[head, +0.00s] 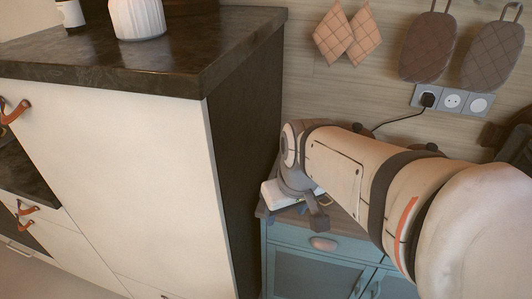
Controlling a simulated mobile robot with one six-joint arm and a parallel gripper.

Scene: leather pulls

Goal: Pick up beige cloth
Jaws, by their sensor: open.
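My gripper (312,212) hangs at the end of my arm, pointing down over the top of a blue cabinet (322,262). It is open; one dark finger shows clearly and the other is hard to make out. Two peach-beige quilted cloth pieces (333,36) (365,38) hang on the wooden wall above.
A tall white cabinet (120,170) with a dark top and dark side stands close on the left. A white ribbed vase (137,18) stands on it. Grey-brown oven mitts (428,48) and sockets with a plugged-in cord (452,100) are on the wall at right.

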